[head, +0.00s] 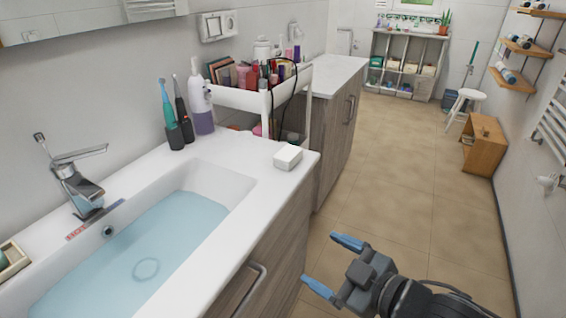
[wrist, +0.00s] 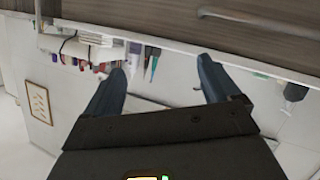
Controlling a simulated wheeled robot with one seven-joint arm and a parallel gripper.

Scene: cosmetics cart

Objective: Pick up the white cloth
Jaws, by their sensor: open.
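A small white block-shaped item (head: 288,157) lies on the front right corner of the sink counter. It may be the white cloth folded up, but its material is too small to tell. No other white cloth is clear to me. My gripper (head: 318,258) has blue fingers spread apart and empty. It is over the floor in front of the cabinet, to the right of and nearer than the white item. In the wrist view my gripper (wrist: 161,66) is also open, with nothing between the fingers. I cannot make out the white item there.
The sink basin (head: 230,190) holds blue water, with a faucet (head: 75,185) behind it. Toothbrushes (head: 170,115) and a pump bottle (head: 200,100) stand at the counter's back. A white cart (head: 238,98) full of cosmetics stands beyond. The tiled floor (head: 400,180) is open at right.

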